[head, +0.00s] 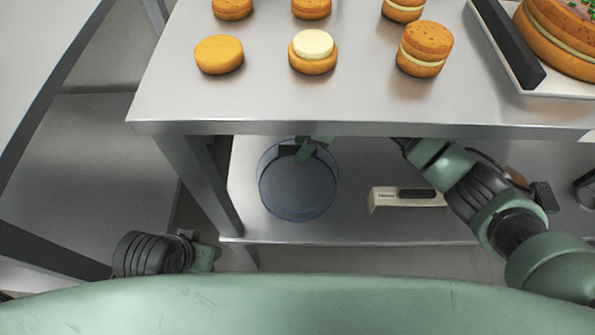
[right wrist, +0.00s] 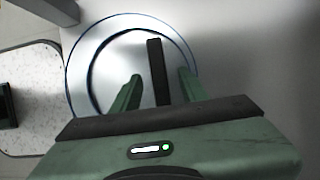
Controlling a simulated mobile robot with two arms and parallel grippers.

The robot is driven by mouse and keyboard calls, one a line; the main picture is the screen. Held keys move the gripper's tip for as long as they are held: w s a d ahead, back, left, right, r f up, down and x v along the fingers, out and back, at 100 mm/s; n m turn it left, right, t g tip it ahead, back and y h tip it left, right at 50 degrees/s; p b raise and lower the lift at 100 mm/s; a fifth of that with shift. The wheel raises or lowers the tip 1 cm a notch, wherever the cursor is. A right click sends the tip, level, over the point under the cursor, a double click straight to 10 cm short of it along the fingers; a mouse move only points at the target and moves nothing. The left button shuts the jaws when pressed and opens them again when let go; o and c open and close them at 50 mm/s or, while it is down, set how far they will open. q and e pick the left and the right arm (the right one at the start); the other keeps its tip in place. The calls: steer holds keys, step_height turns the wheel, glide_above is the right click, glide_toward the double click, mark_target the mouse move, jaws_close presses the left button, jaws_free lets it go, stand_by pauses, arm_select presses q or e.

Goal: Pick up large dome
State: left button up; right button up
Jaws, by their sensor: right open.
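The large dome (head: 297,198) is a clear, bluish round cover on the lower shelf below the table's front edge. In the right wrist view the dome (right wrist: 88,58) shows as a round rim, with a dark bar-shaped handle (right wrist: 155,58) across its top. My right gripper (head: 306,148) is at the dome's top, partly hidden by the table edge. In the right wrist view my right gripper (right wrist: 160,77) is open, with one finger on each side of the handle; contact cannot be told. My left gripper (head: 205,258) is low at the left, its fingers not clear.
The steel table (head: 270,105) above holds several round cakes and a white tray (head: 560,88) with a large cake. A cream box-like item (head: 385,200) lies on the lower shelf (head: 350,228) right of the dome. A table leg (head: 203,185) stands close left of it.

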steer(key=shift+f, duration=0.2)
stand_by(0.4)
jaws_close()
stand_by(1.2)
